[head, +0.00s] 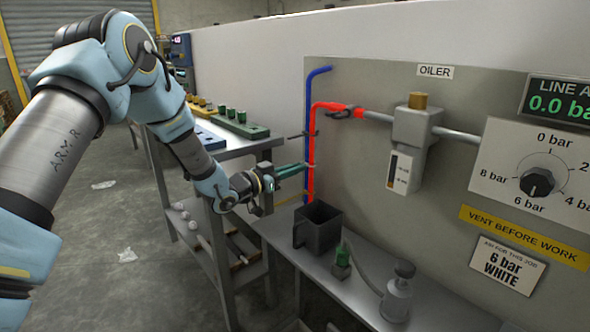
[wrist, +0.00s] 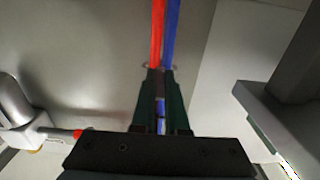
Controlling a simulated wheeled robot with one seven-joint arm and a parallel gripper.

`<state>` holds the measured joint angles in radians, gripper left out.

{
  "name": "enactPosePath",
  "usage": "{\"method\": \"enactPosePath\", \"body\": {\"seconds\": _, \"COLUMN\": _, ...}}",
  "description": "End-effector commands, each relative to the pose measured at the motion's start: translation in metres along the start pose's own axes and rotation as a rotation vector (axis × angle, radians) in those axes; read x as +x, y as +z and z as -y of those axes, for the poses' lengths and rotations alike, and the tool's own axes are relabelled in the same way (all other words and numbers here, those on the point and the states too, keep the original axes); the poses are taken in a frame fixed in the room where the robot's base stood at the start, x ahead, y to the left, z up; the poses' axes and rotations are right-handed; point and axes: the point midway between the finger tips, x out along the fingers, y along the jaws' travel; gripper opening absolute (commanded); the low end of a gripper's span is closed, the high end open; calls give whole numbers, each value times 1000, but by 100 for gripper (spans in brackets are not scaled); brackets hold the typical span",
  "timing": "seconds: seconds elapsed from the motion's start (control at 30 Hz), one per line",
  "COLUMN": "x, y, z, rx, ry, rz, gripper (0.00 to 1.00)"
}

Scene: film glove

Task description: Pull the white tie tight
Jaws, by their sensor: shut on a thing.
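A red hose (head: 311,140) and a blue hose (head: 308,95) run down the panel side by side. They also show in the wrist view as the red hose (wrist: 157,30) and the blue hose (wrist: 172,30). The white tie (head: 312,165) is a small pale band across the hoses, at my fingertips. In the wrist view small pale bits of the tie (wrist: 147,66) show beside the hoses. My gripper (head: 304,166) has green fingers and is shut, its tips (wrist: 160,72) close to the hoses. The fingers mostly hide what they grip, apparently the tie's tail.
A thin dark strip (head: 296,135) sticks out left from the hoses above my gripper. A dark open bin (head: 318,230) stands below on the grey bench (head: 430,312). A bottle (head: 398,290) stands farther right. The oiler (head: 412,125) hangs right of the hoses. A cart (head: 232,140) stands left.

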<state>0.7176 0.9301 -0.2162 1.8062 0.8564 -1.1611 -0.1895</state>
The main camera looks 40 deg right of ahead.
Motion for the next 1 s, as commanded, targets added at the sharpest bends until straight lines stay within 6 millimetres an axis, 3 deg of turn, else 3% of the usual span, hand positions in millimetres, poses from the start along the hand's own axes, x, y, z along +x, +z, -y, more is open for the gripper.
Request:
{"method": "enactPosePath", "body": {"seconds": 0.77, "x": 0, "y": 0, "z": 0, "rx": 0, "ry": 0, "rz": 0, "gripper": 0}}
{"method": "enactPosePath", "body": {"seconds": 1.0, "x": -36, "y": 0, "z": 2, "rx": -2, "ry": -3, "rz": 1, "gripper": 0}}
